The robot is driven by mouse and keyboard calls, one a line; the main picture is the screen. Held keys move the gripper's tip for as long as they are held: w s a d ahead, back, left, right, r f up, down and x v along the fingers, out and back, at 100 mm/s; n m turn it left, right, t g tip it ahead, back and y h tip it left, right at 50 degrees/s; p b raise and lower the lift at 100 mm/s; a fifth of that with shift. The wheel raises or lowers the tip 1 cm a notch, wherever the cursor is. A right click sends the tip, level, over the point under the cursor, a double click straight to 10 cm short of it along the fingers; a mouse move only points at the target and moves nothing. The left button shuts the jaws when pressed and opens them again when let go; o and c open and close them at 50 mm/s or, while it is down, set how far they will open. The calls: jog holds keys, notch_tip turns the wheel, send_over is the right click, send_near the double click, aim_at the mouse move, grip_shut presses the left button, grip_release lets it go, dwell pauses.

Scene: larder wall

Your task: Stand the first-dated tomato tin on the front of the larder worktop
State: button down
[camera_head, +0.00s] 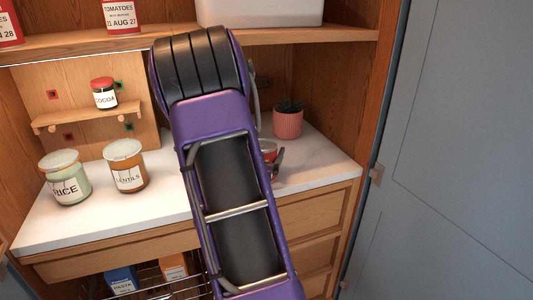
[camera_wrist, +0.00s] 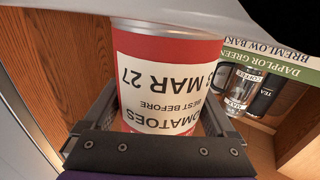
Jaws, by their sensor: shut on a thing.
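A red tomato tin (camera_wrist: 170,50) with a white label fills the wrist view. The label appears upside down and reads TOMATOES, BEST BEFORE, with a date ending MAR 27; the day is partly cut off. My gripper (camera_wrist: 160,112) is shut on this tin, one finger on each side. In the head view my arm hides most of the tin (camera_head: 268,147) and gripper (camera_head: 277,164), at the right part of the white worktop (camera_head: 110,218). I cannot tell whether the tin touches the worktop. Another tomato tin (camera_head: 120,15), dated AUG 27, stands on the upper shelf.
A third tin (camera_head: 8,25), its date ending 28, is at the shelf's left. A rice jar (camera_head: 66,178) and lentils jar (camera_head: 126,166) stand left on the worktop. A potted plant (camera_head: 288,122) stands behind the gripper. The front right worktop looks clear. Books (camera_wrist: 275,60) show in the wrist view.

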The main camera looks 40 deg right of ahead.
grip_release()
jog(key=shift+f, duration=0.1)
